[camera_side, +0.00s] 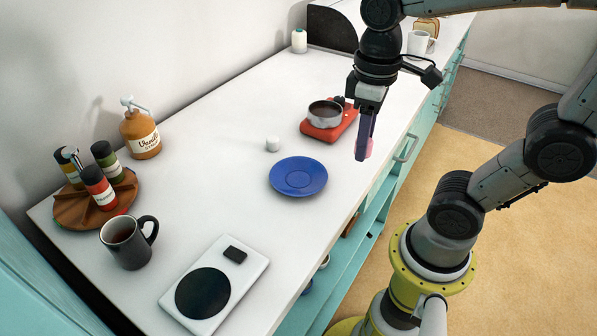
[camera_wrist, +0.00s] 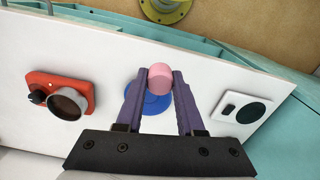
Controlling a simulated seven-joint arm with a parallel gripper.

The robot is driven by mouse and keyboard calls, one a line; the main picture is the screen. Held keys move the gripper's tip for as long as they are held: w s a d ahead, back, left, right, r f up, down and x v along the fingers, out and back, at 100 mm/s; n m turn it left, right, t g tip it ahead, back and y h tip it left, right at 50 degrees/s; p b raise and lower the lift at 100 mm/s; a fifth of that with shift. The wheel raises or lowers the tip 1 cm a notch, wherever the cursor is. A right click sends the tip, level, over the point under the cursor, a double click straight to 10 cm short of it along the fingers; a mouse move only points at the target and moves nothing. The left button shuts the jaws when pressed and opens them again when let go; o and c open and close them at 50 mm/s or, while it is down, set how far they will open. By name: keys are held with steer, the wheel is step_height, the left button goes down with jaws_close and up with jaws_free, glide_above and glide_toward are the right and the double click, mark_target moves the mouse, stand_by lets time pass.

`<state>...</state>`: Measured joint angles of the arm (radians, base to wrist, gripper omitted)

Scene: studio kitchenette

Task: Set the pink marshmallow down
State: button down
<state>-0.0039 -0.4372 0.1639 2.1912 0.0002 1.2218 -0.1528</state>
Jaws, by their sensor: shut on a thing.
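The pink marshmallow (camera_wrist: 160,78) is between the purple fingertips of my gripper (camera_wrist: 157,84) in the wrist view. My gripper is shut on it. In the side view my gripper (camera_side: 365,150) hangs near the counter's front edge, to the right of the blue saucer, and the marshmallow (camera_side: 369,148) shows only as a pink sliver beside the fingers. I cannot tell its exact height above the counter. A white marshmallow-like piece (camera_side: 273,144) stands on the counter behind the blue saucer (camera_side: 283,188). The saucer is empty in the side view and partly hidden by the gripper in the wrist view.
A red appliance (camera_side: 313,131) with a dark pot (camera_side: 325,113) stands behind the saucer. A white hot plate (camera_side: 229,302), a dark mug (camera_side: 130,246), a wooden rack (camera_side: 70,213) of bottles and a syrup pump bottle (camera_side: 141,135) are on the left. The counter between them is clear.

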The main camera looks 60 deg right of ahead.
steer(key=w+f, duration=0.4)
steer(key=w, duration=0.5)
glide_above(298, 179)
steer(key=f, duration=0.5)
steer(key=shift+s, duration=0.35)
steer(key=shift+w+f, duration=0.2)
steer(key=shift+f, duration=0.75)
steer(key=shift+w+f, duration=0.15)
steer(key=shift+f, duration=0.8)
steer(key=shift+f, duration=0.15)
steer(key=c, duration=0.5)
jaws_free()
